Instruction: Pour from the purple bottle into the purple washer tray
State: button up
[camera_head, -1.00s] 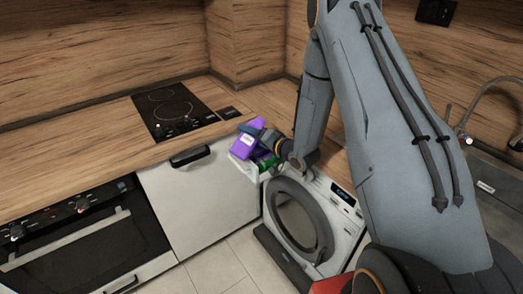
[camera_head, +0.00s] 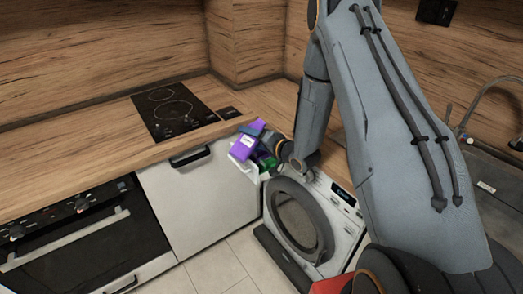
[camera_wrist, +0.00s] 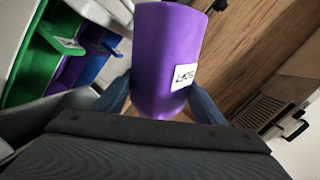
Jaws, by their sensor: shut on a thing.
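The purple bottle (camera_head: 242,147) with a white label is tilted over the pulled-out washer drawer in the head view. My gripper (camera_head: 256,136) is shut around it. In the wrist view the bottle (camera_wrist: 165,50) fills the middle between my fingers, its label on the right. The purple washer tray (camera_wrist: 73,70) lies left of the bottle in the wrist view, between a green tray (camera_wrist: 32,70) and a blue tray (camera_wrist: 97,60). In the head view the bottle and gripper largely hide the purple tray. I see no liquid stream.
The washer (camera_head: 312,222) stands below the counter, its round door (camera_head: 297,218) shut. The white drawer front (camera_head: 240,166) sticks out near a cabinet (camera_head: 200,195). A black hob (camera_head: 173,108) is set in the wooden counter (camera_head: 95,142) to the left.

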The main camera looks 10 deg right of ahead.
jog(key=shift+f, duration=0.25)
dwell(0.4)
jog(key=shift+a+f+m+g+y, duration=0.1)
jog(key=shift+f+m+g+y, duration=0.2)
jog(key=shift+m, duration=0.6)
dwell(2.2)
jog(key=shift+r+n, duration=0.25)
jog(key=shift+n, duration=0.45)
notch_tip(320, 180, up, 2)
jog(key=shift+w+r+n+t+p, duration=0.1)
jog(key=shift+r+n+t+p, duration=0.1)
jog(key=shift+n+t+p, duration=0.3)
jog(key=shift+d+r+n+h, duration=0.2)
jog(key=shift+r+n+h, duration=0.05)
jog(key=shift+n+h, duration=0.15)
jog(key=shift+w+f, duration=0.1)
